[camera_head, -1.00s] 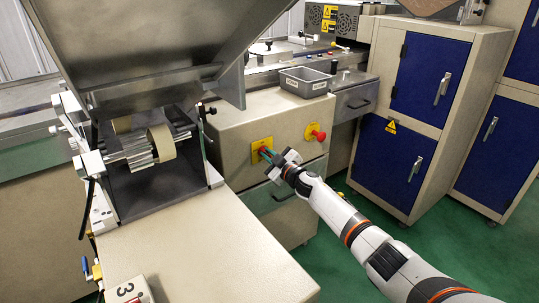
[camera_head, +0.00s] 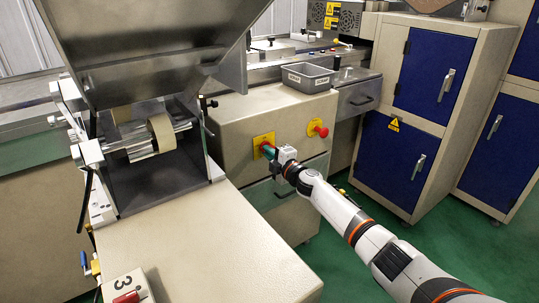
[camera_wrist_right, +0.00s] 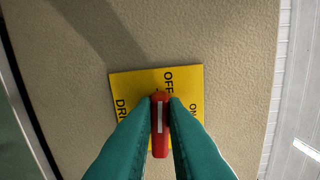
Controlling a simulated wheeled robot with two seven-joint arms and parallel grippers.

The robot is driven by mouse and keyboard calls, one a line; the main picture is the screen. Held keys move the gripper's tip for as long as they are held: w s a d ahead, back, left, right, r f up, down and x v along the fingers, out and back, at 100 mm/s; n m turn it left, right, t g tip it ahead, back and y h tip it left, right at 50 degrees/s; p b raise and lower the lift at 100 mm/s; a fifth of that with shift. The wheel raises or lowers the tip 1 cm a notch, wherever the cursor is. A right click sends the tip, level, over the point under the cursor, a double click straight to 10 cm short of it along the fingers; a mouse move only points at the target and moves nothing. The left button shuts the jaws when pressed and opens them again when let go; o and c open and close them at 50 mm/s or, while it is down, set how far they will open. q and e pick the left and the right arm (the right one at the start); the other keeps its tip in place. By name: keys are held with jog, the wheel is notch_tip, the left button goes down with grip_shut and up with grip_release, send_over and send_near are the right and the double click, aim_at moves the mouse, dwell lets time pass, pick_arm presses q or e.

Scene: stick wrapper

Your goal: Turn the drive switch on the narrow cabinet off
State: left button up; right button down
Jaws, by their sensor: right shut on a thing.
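The narrow cabinet (camera_head: 232,138) stands in the middle of the head view. Its front carries a yellow plate (camera_head: 257,140) with the drive switch. My right gripper (camera_head: 268,151) is at this plate and covers most of it in the head view. In the right wrist view the plate (camera_wrist_right: 135,82) shows the words OFF, ON and part of DRIVE. The red switch handle (camera_wrist_right: 160,125) has a white line and lies between my teal fingertips, which are shut on it. The handle stands upright in that picture, with its upper end just below OFF. My left gripper is out of view.
A red knob (camera_head: 320,130) on a second yellow plate sits close to the right of my gripper. A grey tray (camera_head: 307,79) rests on top of the cabinet. A blue-doored cabinet (camera_head: 395,165) stands to the right, with green floor between.

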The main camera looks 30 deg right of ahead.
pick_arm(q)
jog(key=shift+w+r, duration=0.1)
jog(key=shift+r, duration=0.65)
pick_arm(e)
jog(key=shift+f+n, duration=0.1)
jog(key=shift+n, duration=0.6)
jog(key=c, duration=1.5)
grip_release()
jog(key=shift+o, duration=0.2)
